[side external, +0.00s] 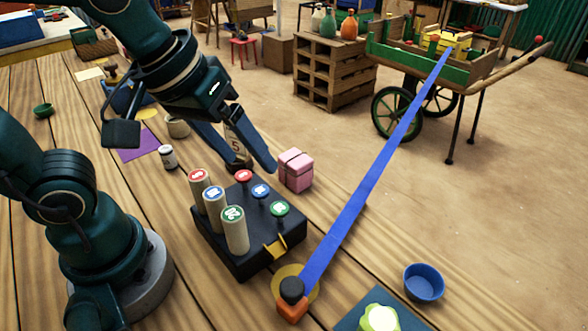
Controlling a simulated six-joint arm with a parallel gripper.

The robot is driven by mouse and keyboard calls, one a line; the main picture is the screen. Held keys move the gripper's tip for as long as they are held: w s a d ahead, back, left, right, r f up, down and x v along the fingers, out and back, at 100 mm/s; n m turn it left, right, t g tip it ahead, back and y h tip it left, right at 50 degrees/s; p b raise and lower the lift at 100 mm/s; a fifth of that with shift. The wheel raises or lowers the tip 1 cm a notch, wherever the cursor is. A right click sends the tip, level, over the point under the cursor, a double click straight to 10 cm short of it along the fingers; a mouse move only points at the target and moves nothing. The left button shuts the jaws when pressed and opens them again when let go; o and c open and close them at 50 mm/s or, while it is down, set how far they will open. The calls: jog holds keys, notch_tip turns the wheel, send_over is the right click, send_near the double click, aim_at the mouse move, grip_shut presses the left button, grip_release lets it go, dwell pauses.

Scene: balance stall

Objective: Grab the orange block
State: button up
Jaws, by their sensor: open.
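The orange block (291,312) sits at the bottom middle of the side external view, at the near end of a long blue strip (362,193). A black rounded piece (291,288) is on top of it and hides part of it. A yellow disc (283,271) shows just behind it. My gripper (255,166) is well up and left of the orange block, pointing down behind the black peg box. Its fingers are apart. A wooden piece marked 5 (235,140) shows between the fingers; I cannot tell whether they touch it.
The black box (240,262) with several red, blue and green-topped pegs stands between my gripper and the orange block. A pink block (296,170) is right of my gripper. A blue bowl (424,282) and a dark tray (350,322) with a pale green object (379,317) lie to the right.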

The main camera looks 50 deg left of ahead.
aim_at(292, 286)
jog(key=s+d+f+g, duration=0.1)
jog(key=d+f, duration=0.3)
jog(key=d+f+m+g, duration=0.1)
jog(key=d+f+g, duration=0.1)
jog(key=d+f, duration=0.1)
jog(key=s+d+f+m+g, duration=0.1)
jog(key=d+f+g, duration=0.1)
jog(key=d+f, duration=0.2)
jog(key=shift+s+d+f+y, duration=0.15)
jog(key=shift+d+y, duration=0.05)
jog(key=shift+d, duration=0.3)
jog(key=shift+s+d+f+y, duration=0.15)
jog(key=shift+d+y, duration=0.05)
jog(key=shift+d, duration=0.25)
jog(key=shift+f, duration=2.4)
grip_shut()
